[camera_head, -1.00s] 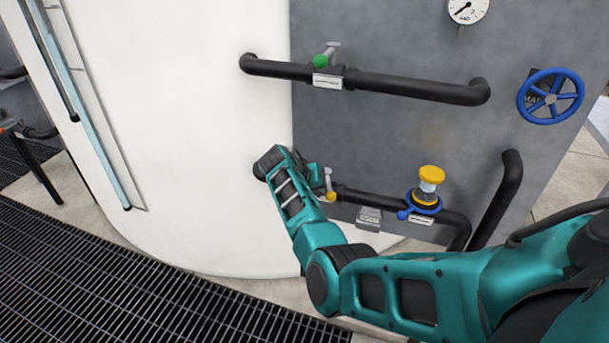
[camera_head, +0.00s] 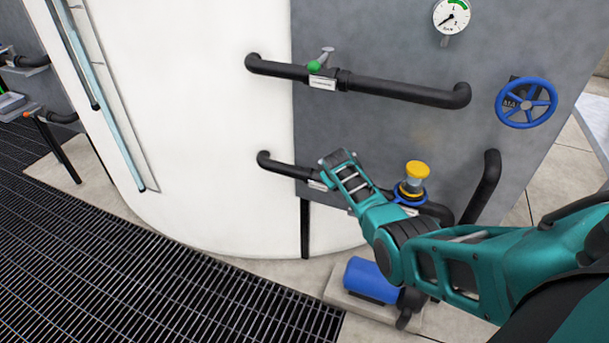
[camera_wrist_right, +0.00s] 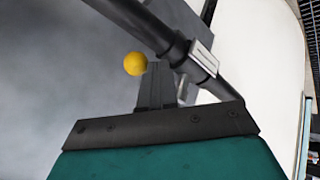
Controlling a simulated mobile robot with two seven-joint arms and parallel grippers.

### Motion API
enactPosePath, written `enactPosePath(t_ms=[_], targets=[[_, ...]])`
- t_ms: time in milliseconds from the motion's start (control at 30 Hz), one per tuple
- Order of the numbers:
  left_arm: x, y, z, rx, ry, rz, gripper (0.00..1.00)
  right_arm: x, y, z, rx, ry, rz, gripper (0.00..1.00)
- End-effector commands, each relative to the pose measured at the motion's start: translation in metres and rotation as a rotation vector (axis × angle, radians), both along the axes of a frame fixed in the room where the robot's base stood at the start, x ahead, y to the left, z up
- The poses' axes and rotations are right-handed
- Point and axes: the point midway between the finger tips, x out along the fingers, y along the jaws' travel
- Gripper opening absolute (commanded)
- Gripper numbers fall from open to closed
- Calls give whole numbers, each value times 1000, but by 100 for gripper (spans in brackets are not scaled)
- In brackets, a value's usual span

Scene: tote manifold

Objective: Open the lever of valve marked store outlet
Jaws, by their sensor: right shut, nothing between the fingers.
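The lower black pipe (camera_head: 285,168) carries a valve with a small label (camera_head: 317,184), too small to read. My right arm hides that valve's lever in the head view. In the right wrist view a yellow ball knob (camera_wrist_right: 135,63) shows just left of my right gripper's fingertips (camera_wrist_right: 156,72), near the pipe (camera_wrist_right: 150,22) and a pale label plate (camera_wrist_right: 203,57). My right gripper is shut and empty; whether it touches the knob or lever I cannot tell. The upper pipe has a valve with a green-knobbed lever (camera_head: 315,66) and an unreadable label (camera_head: 322,83). My left gripper is not in view.
A yellow-topped fitting with a blue collar (camera_head: 416,172) stands on the lower pipe, right of my gripper. A blue handwheel (camera_head: 526,102) and a gauge (camera_head: 451,16) are on the grey panel. A white tank (camera_head: 210,130) and a blue pump (camera_head: 370,277) are nearby.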

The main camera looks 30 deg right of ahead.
Motion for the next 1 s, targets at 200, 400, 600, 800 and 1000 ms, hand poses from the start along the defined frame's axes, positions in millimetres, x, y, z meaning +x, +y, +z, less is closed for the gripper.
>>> enactPosePath(t_ms=[200, 400, 600, 800, 1000], targets=[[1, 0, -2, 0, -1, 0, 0, 0, -13, -1, -2, 2, -2, 0], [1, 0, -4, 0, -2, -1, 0, 2, -19, -1, -1, 1, -1, 0], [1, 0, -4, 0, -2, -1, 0, 3, -23, 0, -2, -2, -2, 0], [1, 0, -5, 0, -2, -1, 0, 3, -25, 2, -5, -3, -3, 0], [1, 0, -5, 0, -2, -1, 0, 3, -27, 3, -7, -6, -4, 0]])
